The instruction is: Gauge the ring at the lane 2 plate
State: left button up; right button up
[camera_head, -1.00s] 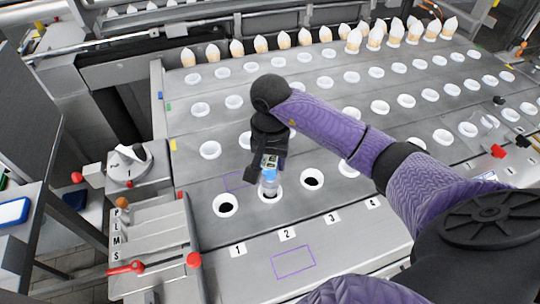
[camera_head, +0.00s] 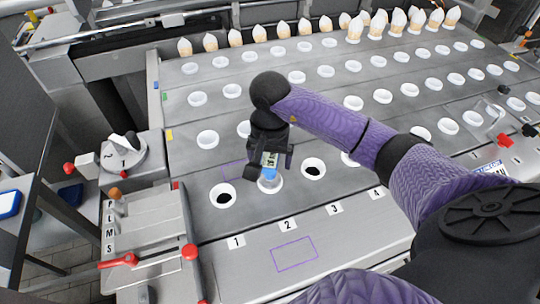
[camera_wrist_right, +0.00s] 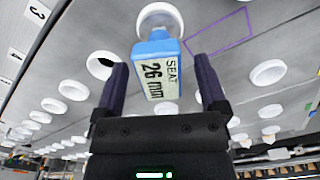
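A blue gauge block (camera_head: 270,174) stands at the white ring (camera_head: 270,188) of lane 2, its lower end at the ring's opening. In the right wrist view the gauge (camera_wrist_right: 163,72) shows a pale label reading "SEAT 26 mm", and its blue end meets the ring (camera_wrist_right: 160,14). How deep it sits is hidden. My right gripper (camera_head: 269,165) is directly above, its two dark fingers spread on either side of the gauge. The right wrist view shows a gap between each finger and the block. My left gripper is not in view.
Dark-holed rings of lane 1 (camera_head: 222,196) and lane 3 (camera_head: 313,168) flank it closely. Rows of white rings extend behind, with filled cones (camera_head: 259,34) at the back. A panel with red-knobbed levers (camera_head: 150,240) stands at left. A purple outline (camera_head: 294,254) in front is empty.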

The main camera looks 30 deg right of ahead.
jog(key=shift+r, duration=0.2)
notch_tip(320, 180, up, 9)
jog(key=shift+f+p, duration=0.1)
jog(key=shift+p, duration=0.4)
jog(key=shift+r, duration=0.35)
